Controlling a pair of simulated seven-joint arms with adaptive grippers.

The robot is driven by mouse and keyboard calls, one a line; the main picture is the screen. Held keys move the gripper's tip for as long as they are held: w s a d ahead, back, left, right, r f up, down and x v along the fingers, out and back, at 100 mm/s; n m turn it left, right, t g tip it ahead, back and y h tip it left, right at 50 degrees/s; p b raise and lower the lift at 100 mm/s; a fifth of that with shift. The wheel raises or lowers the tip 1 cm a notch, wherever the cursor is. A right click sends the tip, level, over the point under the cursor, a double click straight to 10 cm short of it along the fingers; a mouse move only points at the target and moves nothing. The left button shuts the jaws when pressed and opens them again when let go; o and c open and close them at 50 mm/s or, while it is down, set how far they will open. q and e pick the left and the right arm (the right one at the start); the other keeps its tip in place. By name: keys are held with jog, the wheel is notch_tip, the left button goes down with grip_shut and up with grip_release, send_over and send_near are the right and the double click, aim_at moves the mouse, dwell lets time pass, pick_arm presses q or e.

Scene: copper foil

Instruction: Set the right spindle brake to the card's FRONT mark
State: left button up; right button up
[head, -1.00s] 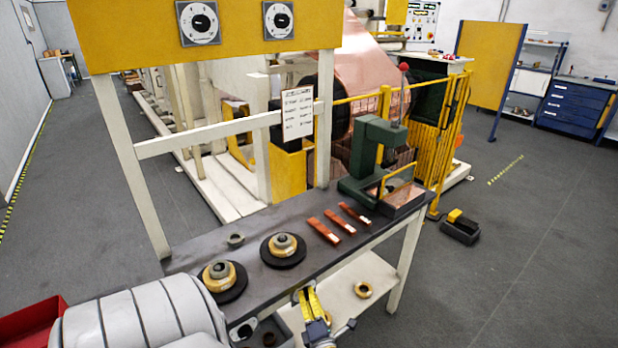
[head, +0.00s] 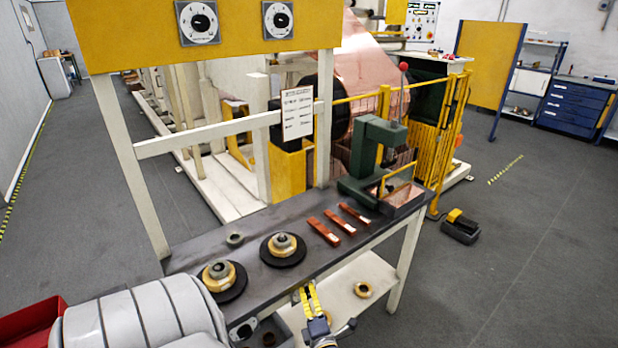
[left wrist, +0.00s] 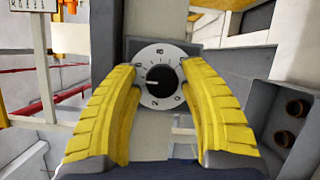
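Two round dials with black knobs, the left dial (head: 199,23) and the right dial (head: 278,20), sit on the yellow panel in the head view. A white card (head: 297,111) hangs below them; its print is too small to read. My left gripper (head: 307,291) is at the bench's front edge, its yellow fingers apart. In the left wrist view a white-faced dial (left wrist: 160,101) with a black knob (left wrist: 163,76) shows between the open fingers (left wrist: 160,92). The knob's white pointer line points left. I cannot tell whether the fingers touch the dial. My right gripper is out of view.
The dark bench (head: 200,258) carries two ringed spindles, the left spindle (head: 222,274) and the right spindle (head: 283,245), several copper bars (head: 324,231) and a green press (head: 372,150). A brass ring (head: 363,290) lies on the lower shelf. A yellow guard rail stands behind.

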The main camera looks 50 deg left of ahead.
pick_arm(q)
jog(key=shift+o, duration=1.1)
jog(key=shift+f, duration=0.1)
jog(key=shift+s+d, duration=0.15)
jog(key=shift+d, duration=0.05)
jog(key=v, duration=1.1)
jog(key=shift+d, duration=0.3)
jog(key=shift+s, duration=0.15)
